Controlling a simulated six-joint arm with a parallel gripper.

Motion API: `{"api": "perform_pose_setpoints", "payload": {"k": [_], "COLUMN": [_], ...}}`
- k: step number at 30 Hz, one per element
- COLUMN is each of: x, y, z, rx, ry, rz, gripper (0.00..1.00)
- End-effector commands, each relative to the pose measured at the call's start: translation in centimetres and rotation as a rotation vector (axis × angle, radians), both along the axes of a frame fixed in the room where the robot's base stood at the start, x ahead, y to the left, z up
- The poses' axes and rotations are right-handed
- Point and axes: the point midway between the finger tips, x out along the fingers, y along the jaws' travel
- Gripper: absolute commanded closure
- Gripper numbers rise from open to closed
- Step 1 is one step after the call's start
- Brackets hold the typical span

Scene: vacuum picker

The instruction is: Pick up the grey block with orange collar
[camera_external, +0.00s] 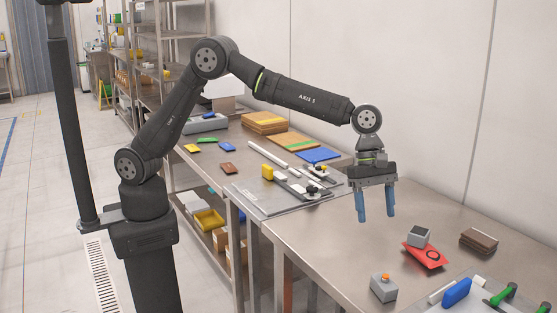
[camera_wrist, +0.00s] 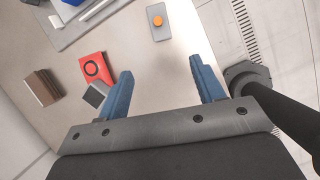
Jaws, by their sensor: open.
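The grey block with orange collar (camera_external: 384,290) sits upright on the steel table near its front edge. In the wrist view the same block (camera_wrist: 158,32) shows from above, with a round orange part on its top, beyond and between my fingertips. My gripper (camera_external: 376,218) has two blue fingers pointing down, open and empty. It hangs above the table, up and behind the block in the external view. The fingers also show spread apart in the wrist view (camera_wrist: 160,68). Nothing hides the block's top.
A red piece with a black ring (camera_external: 427,256) lies behind the block to the right, with a grey dark-topped block (camera_external: 418,235) touching or close to it. Brown blocks (camera_external: 479,241) stand farther right. A blue piece (camera_external: 457,292) lies on a tray at lower right. Table under my gripper is clear.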

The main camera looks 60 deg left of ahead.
Motion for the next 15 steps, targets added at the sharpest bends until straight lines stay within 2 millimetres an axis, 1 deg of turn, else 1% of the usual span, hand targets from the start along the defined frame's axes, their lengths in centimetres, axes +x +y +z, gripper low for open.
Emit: {"api": "perform_pose_setpoints", "payload": {"k": [5,12,15], "x": [-0.3,-0.8,-1.0], "y": [-1.1,-3.1,-3.8], "z": [-2.8,-7.7,-9.4], "rx": [0.001,0.002,0.000], "ry": [0.001,0.002,0.002], "rz": [-0.005,-0.004,-0.004], "gripper": [0.38,0.38,0.38]}}
